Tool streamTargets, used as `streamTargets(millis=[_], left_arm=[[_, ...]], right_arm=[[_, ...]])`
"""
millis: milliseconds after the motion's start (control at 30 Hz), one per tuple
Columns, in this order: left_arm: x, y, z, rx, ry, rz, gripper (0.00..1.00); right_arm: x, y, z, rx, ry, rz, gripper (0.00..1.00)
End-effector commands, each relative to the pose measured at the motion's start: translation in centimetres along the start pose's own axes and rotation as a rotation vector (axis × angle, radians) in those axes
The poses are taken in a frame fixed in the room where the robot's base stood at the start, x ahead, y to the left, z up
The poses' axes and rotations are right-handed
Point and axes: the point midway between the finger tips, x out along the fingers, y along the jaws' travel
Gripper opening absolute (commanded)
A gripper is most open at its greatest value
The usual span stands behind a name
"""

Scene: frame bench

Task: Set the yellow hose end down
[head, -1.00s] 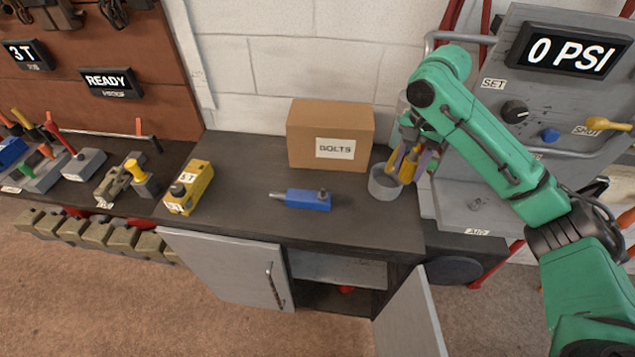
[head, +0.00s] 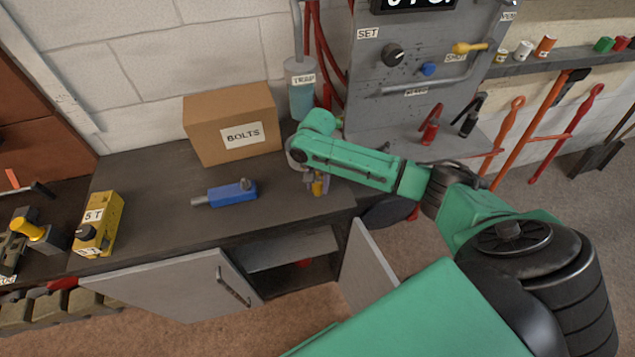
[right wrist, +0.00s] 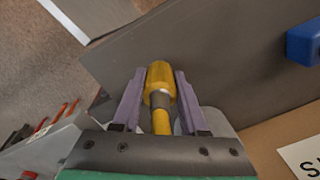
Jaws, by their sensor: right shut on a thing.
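The yellow hose end (right wrist: 160,80) is a yellow cylinder with a grey band. In the right wrist view it lies between the two fingers of my right gripper (right wrist: 158,90), which is shut on it. In the head view, my right gripper (head: 317,181) points down at the right end of the dark bench top (head: 150,180). Only a little of the hose end shows there, below the wrist. I cannot tell whether it touches the bench. My left gripper is not in view.
A cardboard BOLTS box (head: 205,135) and a blue tool (head: 232,193) stand left of my right gripper. A yellow 5 T block (head: 98,225) is farther left. A grey TRAP cylinder (head: 301,95) stands behind. The cabinet doors (head: 175,288) below hang open.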

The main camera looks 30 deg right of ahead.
Motion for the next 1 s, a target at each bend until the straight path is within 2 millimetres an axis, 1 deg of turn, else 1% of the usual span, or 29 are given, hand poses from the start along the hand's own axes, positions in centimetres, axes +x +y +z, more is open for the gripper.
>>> streamTargets(millis=[300,333,400,667,767,867,967,1000], left_arm=[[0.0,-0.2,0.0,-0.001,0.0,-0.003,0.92],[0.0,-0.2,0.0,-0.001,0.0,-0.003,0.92],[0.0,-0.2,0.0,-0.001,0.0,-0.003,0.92],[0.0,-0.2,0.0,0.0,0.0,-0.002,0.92],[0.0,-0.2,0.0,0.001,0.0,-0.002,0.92],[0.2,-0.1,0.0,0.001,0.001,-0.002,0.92],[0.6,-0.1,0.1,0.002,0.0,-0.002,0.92],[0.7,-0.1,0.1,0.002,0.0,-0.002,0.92]], right_arm=[[0.3,-0.1,0.0,0.0,0.0,-0.002,0.0],[0.4,-0.1,0.0,0.0,0.0,-0.002,0.5],[0.3,-0.1,0.0,0.0,0.0,-0.002,0.73],[0.3,-0.1,0.0,0.0,0.0,-0.002,0.73],[-0.1,-0.1,-0.1,0.0,0.001,-0.002,0.73],[-1.7,-0.1,-0.1,0.0,0.001,-0.004,0.73],[-4.2,-0.2,-0.1,0.0,0.002,-0.007,0.73],[-5.4,-0.2,-0.1,-0.001,0.002,-0.007,0.73]])
